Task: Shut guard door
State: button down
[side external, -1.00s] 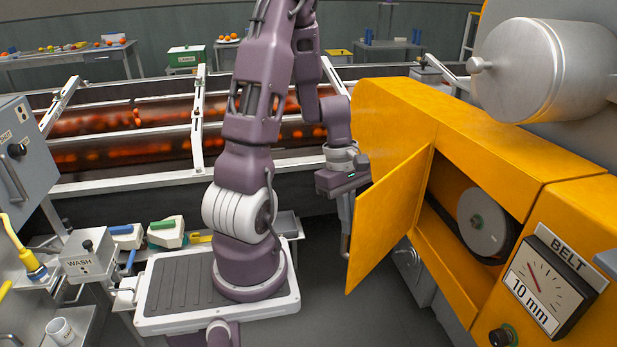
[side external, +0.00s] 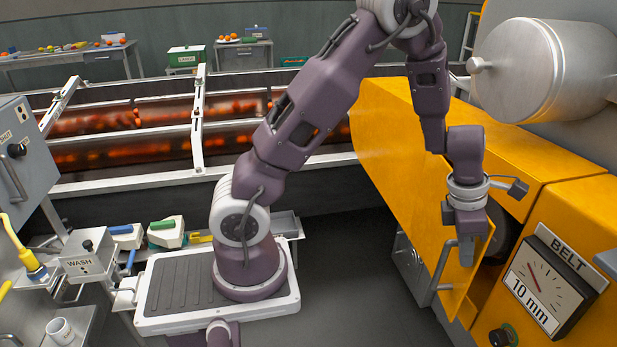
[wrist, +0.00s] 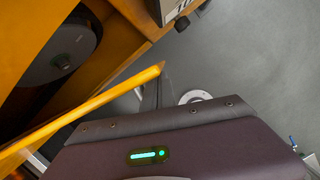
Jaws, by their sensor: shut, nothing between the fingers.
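The yellow guard door (side external: 440,225) hangs on the front of the yellow machine housing and stands ajar, its free edge out from the opening. In the wrist view the door (wrist: 95,103) is seen nearly edge-on, with a gap between it and the opening. A dark pulley (wrist: 60,52) shows inside the opening. My gripper (side external: 466,250) is shut and empty, pointing down at the door's outer face near its free edge. In the wrist view its fingers (wrist: 150,97) are close to the door edge; I cannot tell whether they touch it.
The belt gauge (side external: 545,285) is on the housing, right of the door. A metal drum (side external: 545,70) sits above. A bent silver bar handle (side external: 436,275) is on the door's outer side. The floor (side external: 345,270) left of the door is open.

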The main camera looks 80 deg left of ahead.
jog(key=shift+w+d+n, duration=0.15)
jog(key=shift+w+n, duration=0.1)
jog(key=shift+w, duration=0.45)
jog(key=shift+w+d+n, duration=0.15)
jog(key=shift+w+n, duration=0.1)
jog(key=shift+w, duration=0.45)
